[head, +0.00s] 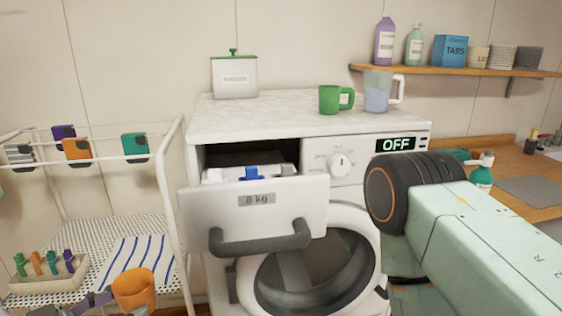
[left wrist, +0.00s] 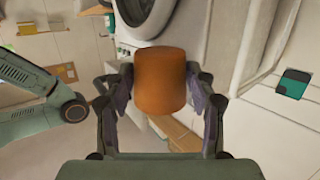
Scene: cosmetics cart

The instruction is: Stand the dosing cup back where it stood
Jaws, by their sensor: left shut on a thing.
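The orange dosing cup (head: 134,290) is at the bottom left of the head view, in front of the blue-striped cloth. My left gripper (head: 108,303) shows only partly there, at the bottom edge. In the left wrist view the cup (left wrist: 163,70) fills the space between the two fingers of the left gripper (left wrist: 161,98), which is shut on it. The cup looks close to upright in the head view. Whether its base touches anything is hidden. My right arm crosses the lower right of the head view; its gripper is out of view.
A washing machine has its drawer (head: 255,215) pulled out. A green mug (head: 330,99) and a jug (head: 377,95) stand on its top (head: 270,120), with clear room left of them. A white rack (head: 165,170) and a tray of small colored items (head: 45,285) are at left.

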